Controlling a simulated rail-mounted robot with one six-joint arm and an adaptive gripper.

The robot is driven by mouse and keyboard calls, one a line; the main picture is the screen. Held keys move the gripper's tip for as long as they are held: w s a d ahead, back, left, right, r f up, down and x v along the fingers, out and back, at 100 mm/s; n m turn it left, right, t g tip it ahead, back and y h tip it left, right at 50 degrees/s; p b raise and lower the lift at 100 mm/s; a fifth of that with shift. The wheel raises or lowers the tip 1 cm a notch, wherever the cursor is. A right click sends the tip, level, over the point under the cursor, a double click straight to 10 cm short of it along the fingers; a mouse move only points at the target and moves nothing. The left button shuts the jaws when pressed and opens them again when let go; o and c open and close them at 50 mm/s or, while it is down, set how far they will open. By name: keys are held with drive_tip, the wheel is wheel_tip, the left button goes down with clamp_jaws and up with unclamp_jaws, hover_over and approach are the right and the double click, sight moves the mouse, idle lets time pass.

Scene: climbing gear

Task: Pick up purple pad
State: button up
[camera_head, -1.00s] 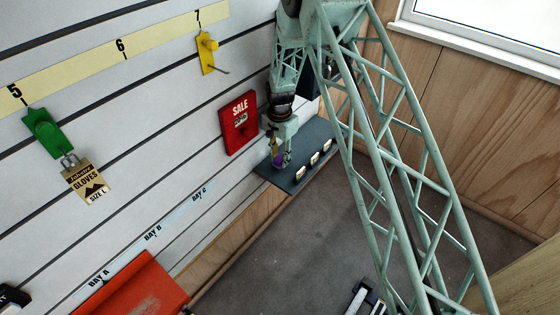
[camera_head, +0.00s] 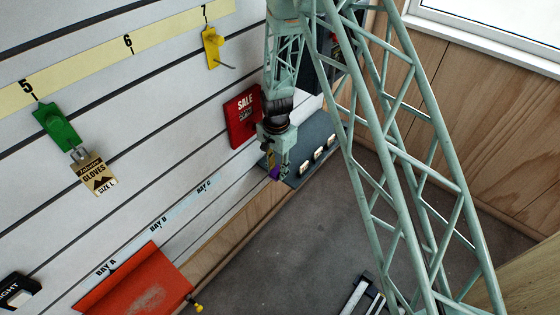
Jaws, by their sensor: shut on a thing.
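The purple pad (camera_head: 275,173) shows as a small purple patch at the tip of my gripper (camera_head: 277,168). My gripper points down and is shut on the pad, near the left end of a dark grey shelf (camera_head: 298,172). Most of the pad is hidden by the fingers. I cannot tell for sure whether the pad is clear of the shelf.
A red SALE sign (camera_head: 242,116) hangs on the slatted wall beside my arm. A yellow hook (camera_head: 211,47) and a green hook (camera_head: 57,128) with a gloves package (camera_head: 94,177) stick out from it. Several pale blocks (camera_head: 318,153) sit on the shelf. A red tray (camera_head: 140,285) is at lower left.

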sight(275, 177)
drive_tip(key=shift+s+a+r, duration=0.1)
drive_tip(key=shift+s+a, duration=0.05)
drive_tip(key=shift+s, duration=0.7)
drive_tip(key=shift+s+a+r, duration=0.1)
drive_tip(key=shift+s+a, duration=0.05)
drive_tip(key=shift+s, duration=0.7)
drive_tip(key=shift+o, duration=0.4)
